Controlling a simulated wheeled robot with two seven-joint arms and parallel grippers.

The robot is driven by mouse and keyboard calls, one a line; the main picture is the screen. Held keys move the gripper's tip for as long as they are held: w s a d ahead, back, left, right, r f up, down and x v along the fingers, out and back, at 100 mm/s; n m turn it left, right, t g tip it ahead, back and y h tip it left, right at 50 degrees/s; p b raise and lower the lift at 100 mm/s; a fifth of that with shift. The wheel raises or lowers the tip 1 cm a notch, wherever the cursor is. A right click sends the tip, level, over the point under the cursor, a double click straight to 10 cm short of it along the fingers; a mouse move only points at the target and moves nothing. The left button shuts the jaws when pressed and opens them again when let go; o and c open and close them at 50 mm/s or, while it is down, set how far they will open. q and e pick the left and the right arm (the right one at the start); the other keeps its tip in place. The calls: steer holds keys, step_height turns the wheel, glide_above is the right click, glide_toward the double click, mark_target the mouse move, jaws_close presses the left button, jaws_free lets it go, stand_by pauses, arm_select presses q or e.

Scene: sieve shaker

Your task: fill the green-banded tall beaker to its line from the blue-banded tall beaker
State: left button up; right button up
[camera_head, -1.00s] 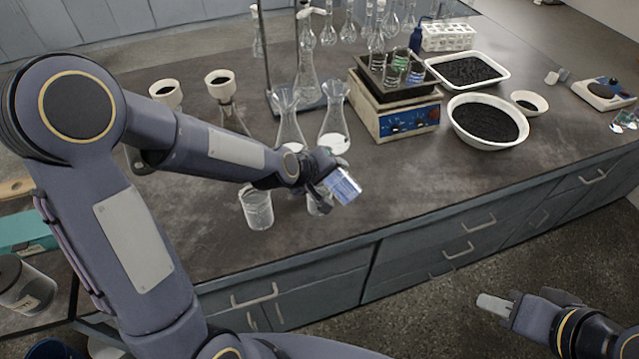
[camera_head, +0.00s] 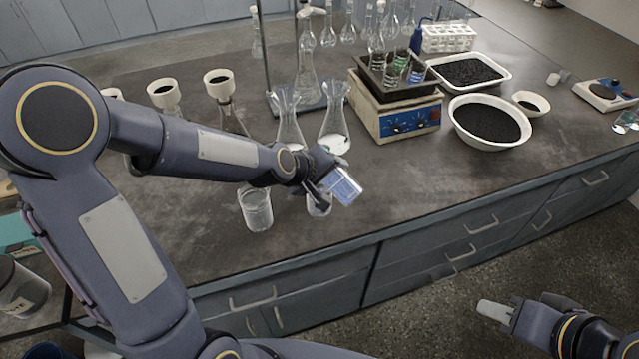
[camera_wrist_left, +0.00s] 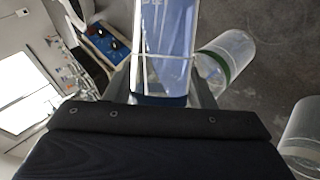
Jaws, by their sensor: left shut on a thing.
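My left gripper (camera_head: 322,181) is shut on the blue-banded tall beaker (camera_head: 344,187), a clear vessel with blue markings, and holds it tilted above the bench near its front edge. The held beaker (camera_wrist_left: 168,40) fills the top middle of the left wrist view. The green-banded tall beaker (camera_wrist_left: 228,57) stands just beside it there, its green band visible. In the head view this beaker (camera_head: 318,206) is partly hidden under the gripper and held beaker. I cannot tell its liquid level or whether liquid is flowing. My right gripper (camera_head: 497,311) is off the bench at lower right; its jaw gap is unclear.
Another clear beaker (camera_head: 256,209) stands left of the green-banded one. Flasks (camera_head: 334,135) stand behind. A blue-fronted shaker (camera_head: 400,118), a white bowl of black grains (camera_head: 489,122) and a black-filled tray (camera_head: 467,72) are further right. The bench front right of the beakers is clear.

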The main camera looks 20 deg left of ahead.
arm_select(q)
steer(key=shift+a+h+b, duration=0.1)
steer(key=shift+h+b, duration=0.3)
steer(key=shift+b, duration=0.9)
stand_by(0.8)
